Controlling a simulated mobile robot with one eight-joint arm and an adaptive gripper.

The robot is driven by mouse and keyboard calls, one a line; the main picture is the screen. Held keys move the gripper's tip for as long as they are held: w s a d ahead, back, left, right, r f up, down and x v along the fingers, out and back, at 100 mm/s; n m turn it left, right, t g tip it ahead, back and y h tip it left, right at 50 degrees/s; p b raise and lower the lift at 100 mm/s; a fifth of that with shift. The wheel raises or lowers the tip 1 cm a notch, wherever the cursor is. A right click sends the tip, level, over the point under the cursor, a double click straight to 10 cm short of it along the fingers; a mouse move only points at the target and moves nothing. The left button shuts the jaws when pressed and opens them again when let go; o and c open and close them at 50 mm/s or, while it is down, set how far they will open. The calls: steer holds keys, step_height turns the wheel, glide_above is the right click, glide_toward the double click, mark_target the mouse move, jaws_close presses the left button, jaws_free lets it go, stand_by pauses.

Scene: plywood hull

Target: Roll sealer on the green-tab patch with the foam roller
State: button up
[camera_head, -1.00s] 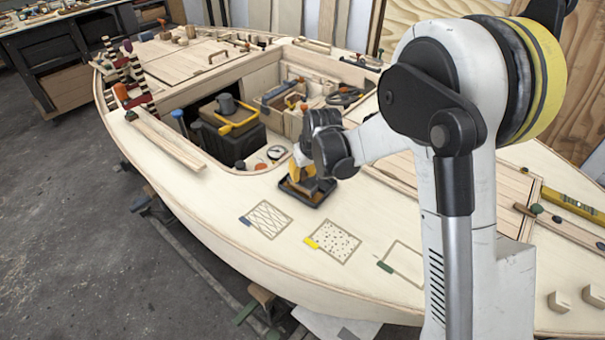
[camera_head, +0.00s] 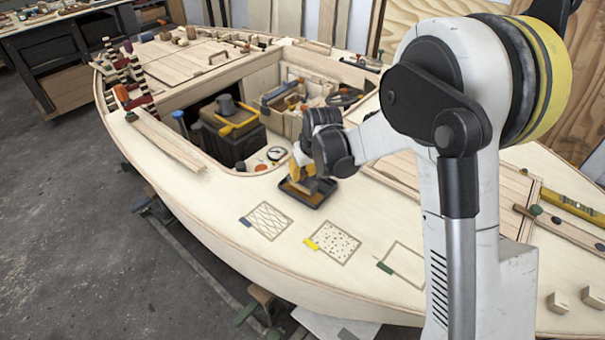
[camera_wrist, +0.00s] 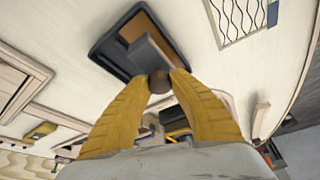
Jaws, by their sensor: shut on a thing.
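The green-tab patch (camera_head: 406,263) is a plain outlined square on the deck at right in the head view, with a dark green tab (camera_head: 384,267) at its left corner; my arm stands close beside it. My gripper (camera_wrist: 160,78) is shut on the foam roller's brown, rounded handle end in the wrist view. The grey foam roller (camera_wrist: 150,55) is at the black tray (camera_wrist: 108,50), which has a brown inside. In the head view the tray (camera_head: 318,199) lies on the deck under my gripper (camera_head: 300,178). Whether the roller touches the tray bottom I cannot tell.
A blue-tab patch with wavy lines (camera_head: 266,221) and a yellow-tab patch with dots (camera_head: 332,242) lie between the tray and the green-tab patch. Behind the tray is an open cockpit with a black box (camera_head: 228,140). A yellow level (camera_head: 575,205) lies at right.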

mark_target(303, 172)
steer(key=shift+r+p, duration=2.1)
steer(key=shift+r, duration=1.5)
